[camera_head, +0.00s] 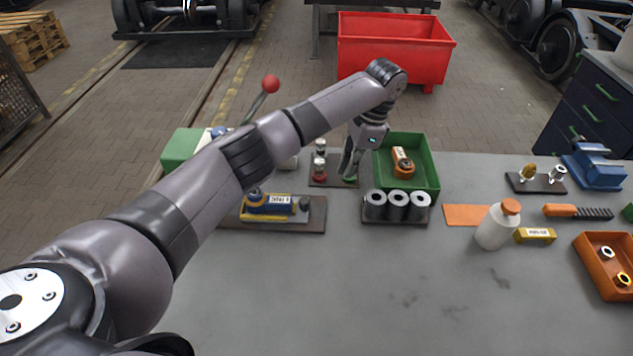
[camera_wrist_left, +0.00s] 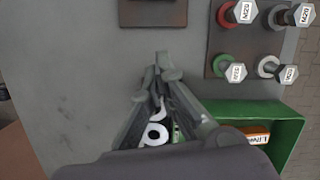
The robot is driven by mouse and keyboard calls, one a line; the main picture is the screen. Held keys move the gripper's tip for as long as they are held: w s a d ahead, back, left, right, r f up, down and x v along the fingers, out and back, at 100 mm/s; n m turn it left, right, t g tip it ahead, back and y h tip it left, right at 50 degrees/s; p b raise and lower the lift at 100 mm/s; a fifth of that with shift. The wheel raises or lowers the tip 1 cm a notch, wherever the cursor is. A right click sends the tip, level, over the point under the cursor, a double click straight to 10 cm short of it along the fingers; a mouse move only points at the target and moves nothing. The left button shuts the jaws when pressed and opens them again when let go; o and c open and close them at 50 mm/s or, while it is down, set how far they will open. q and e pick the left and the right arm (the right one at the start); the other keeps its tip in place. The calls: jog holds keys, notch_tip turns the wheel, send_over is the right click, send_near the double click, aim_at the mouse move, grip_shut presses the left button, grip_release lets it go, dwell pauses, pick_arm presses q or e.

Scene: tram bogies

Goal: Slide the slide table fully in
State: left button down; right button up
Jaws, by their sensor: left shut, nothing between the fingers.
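No part is plainly recognisable as the slide table. A blue and yellow device (camera_head: 268,204) with a white label sits on a dark base plate (camera_head: 290,222) left of the middle of the bench; whether it has a sliding part I cannot tell. A plate edge, probably the same one, shows at the top of the left wrist view (camera_wrist_left: 152,12). My left gripper (camera_head: 350,176) points down between the bolt stand and the green bin, its fingers together and empty. Its fingertips also show in the left wrist view (camera_wrist_left: 163,68). My right gripper is not in view.
A bolt stand (camera_wrist_left: 250,42) and a green bin (camera_head: 433,170) flank my left gripper. Several grey rollers (camera_head: 397,206) stand nearer. My left arm partly hides a green machine with a red-ball lever (camera_head: 270,84). A white bottle (camera_head: 495,230) stands right. The front bench is clear.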

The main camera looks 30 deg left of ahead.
pick_arm(q)
jog(key=p+x, duration=0.3)
jog(key=x, duration=0.5)
jog(key=shift+s+d+f, duration=0.1)
jog(key=shift+s+f, duration=0.05)
jog(key=shift+f, duration=0.2)
jog(key=shift+s+a+f+p, duration=0.2)
jog(key=shift+s+a+p, duration=0.25)
jog(key=shift+a+p, duration=0.15)
jog(key=shift+s+a+f+p, duration=0.15)
jog(key=shift+s+a+p, duration=0.3)
jog(key=shift+a+p, duration=0.1)
jog(key=shift+s+a+f, duration=0.1)
jog(key=shift+s+a, duration=0.3)
jog(key=shift+a+p, duration=0.1)
jog(key=shift+p, duration=0.2)
jog(key=shift+f, duration=0.15)
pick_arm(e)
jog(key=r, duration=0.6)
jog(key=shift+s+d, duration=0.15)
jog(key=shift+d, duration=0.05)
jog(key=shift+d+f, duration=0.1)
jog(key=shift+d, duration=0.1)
